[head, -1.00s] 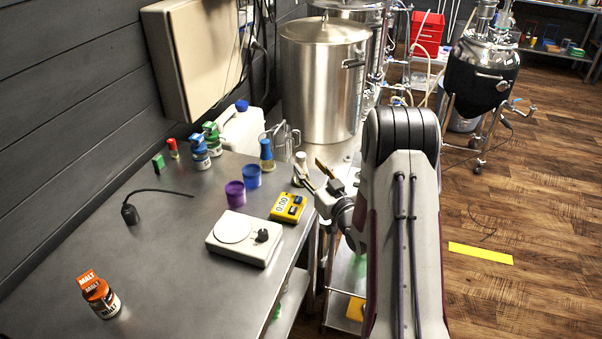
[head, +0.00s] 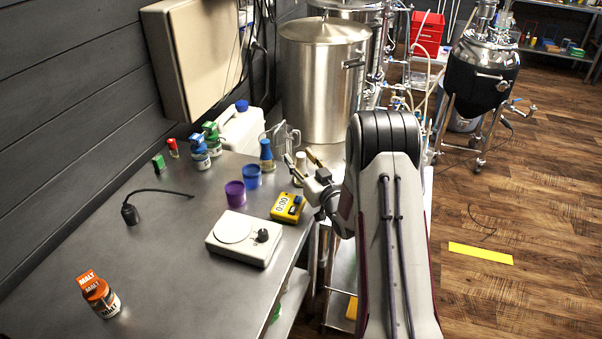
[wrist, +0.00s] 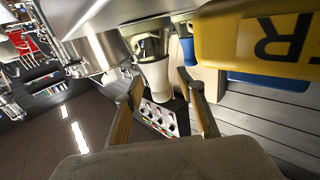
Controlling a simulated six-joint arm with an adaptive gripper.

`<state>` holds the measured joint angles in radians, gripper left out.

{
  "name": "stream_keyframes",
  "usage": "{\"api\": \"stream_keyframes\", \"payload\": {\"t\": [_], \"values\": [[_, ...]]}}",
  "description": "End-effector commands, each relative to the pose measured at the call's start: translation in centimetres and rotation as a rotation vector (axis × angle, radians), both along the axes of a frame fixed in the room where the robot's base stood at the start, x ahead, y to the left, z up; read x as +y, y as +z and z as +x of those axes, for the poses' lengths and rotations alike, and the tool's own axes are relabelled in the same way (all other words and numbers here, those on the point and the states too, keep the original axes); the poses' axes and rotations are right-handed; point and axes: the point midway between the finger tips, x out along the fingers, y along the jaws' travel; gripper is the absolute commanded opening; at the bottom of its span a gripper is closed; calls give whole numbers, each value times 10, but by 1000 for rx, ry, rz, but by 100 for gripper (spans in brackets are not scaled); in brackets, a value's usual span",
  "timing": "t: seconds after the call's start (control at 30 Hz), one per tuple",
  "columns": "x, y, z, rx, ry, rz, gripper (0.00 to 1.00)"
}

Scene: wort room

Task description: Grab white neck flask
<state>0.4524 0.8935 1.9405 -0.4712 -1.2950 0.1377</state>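The white neck flask (head: 301,163) stands upright near the right edge of the steel table. In the wrist view its white neck (wrist: 154,74) shows upside down, with the clear glass body above it. My gripper (head: 304,160) is open and points at the flask from the front right. In the wrist view its two fingertips (wrist: 160,82) appear on either side of the neck. I cannot tell whether they reach around it, and I see no grip on it. A blue neck flask (head: 266,156) stands just to the left of it.
A yellow timer (head: 288,207) lies close in front, and a white scale (head: 244,238) sits nearer. Blue (head: 252,177) and purple (head: 235,193) cups stand to the left. A clear jug (head: 284,138) and a steel kettle (head: 322,80) stand behind.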

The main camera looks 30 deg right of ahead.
Motion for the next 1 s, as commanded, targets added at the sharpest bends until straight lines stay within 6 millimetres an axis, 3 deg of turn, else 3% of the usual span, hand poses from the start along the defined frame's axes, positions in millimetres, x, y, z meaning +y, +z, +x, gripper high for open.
{"api": "stream_keyframes", "payload": {"t": [0.17, 0.33, 0.77, 1.0], "values": [[0, 0, 0, 0, 0, 0, 39], [0, 0, 0, 0, 0, 0, 0], [0, 2, 0, -2, 0, -1, 0], [0, 15, 0, -3, 0, -2, 0]]}}
